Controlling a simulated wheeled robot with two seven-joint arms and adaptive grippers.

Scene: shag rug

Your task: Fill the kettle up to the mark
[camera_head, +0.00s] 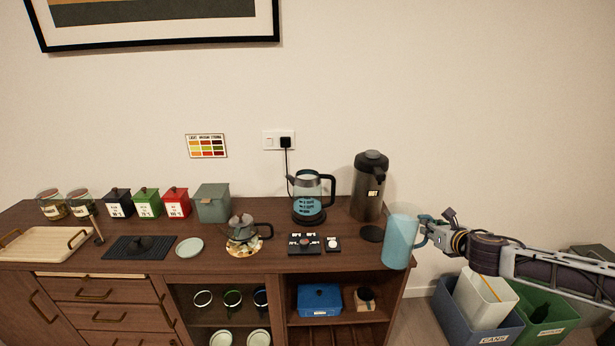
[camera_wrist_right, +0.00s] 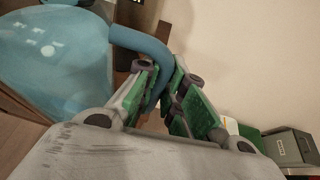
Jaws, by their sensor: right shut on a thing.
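The glass kettle (camera_head: 309,208) with a black handle and base stands at the back of the counter. Marks show on its side, and its inside looks bluish; I cannot tell the water level. A blue jug (camera_head: 399,246), paler at the top, is upright at the counter's right end. My right gripper (camera_head: 427,232) is shut on the jug's handle. In the right wrist view the gripper (camera_wrist_right: 166,98) pinches the blue handle (camera_wrist_right: 141,40), with the jug's body (camera_wrist_right: 55,55) at the left. My left gripper is not in view.
A dark flask (camera_head: 369,190) stands right of the kettle, with a dark disc (camera_head: 372,234) before it. A glass teapot (camera_head: 242,232) and small button panels (camera_head: 305,244) sit to the left. Bins (camera_head: 545,318) stand on the floor at right.

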